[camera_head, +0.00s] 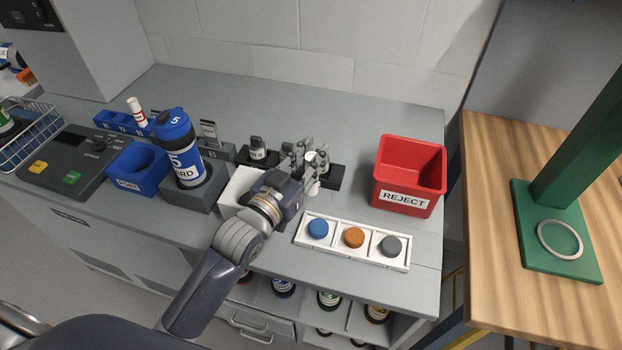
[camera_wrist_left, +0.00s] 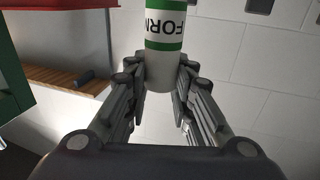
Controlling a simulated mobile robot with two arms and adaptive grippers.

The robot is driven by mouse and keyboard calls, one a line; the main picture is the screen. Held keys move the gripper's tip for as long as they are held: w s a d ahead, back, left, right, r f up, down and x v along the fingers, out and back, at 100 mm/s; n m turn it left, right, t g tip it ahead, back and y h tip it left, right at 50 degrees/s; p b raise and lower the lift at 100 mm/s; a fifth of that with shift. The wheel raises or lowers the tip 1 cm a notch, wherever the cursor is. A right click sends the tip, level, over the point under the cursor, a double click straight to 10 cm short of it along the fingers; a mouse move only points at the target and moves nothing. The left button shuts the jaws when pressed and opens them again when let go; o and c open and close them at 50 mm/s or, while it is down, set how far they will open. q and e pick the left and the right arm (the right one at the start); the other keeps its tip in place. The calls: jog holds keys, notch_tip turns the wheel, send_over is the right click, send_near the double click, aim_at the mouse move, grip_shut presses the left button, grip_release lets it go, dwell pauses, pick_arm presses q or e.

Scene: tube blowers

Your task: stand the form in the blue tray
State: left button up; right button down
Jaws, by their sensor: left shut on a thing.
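My left gripper (camera_head: 312,165) is shut on the form, a white cylinder with green bands and "FORM" lettering. The form (camera_wrist_left: 162,70) stands between the two fingers in the left wrist view, its plain lower end showing between the fingertips. In the head view only white bits of the form (camera_head: 312,187) show, the rest hidden by the fingers. The blue tray (camera_head: 113,122) is low and long, at the back left of the counter, well left of the gripper. A white tube with a red band (camera_head: 138,112) stands upright at it. My right gripper is not in view.
A blue bottle (camera_head: 177,145) stands in a grey block, beside a blue open box (camera_head: 138,168), between tray and gripper. A red REJECT bin (camera_head: 408,175) is at right. A white panel with coloured discs (camera_head: 354,243) lies in front. The back counter strip is clear.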

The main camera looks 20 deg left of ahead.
pick_arm(q)
jog(key=shift+f, duration=2.4)
jog(key=shift+f, duration=0.15)
jog(key=o, duration=0.8)
jog(key=shift+c, duration=0.2)
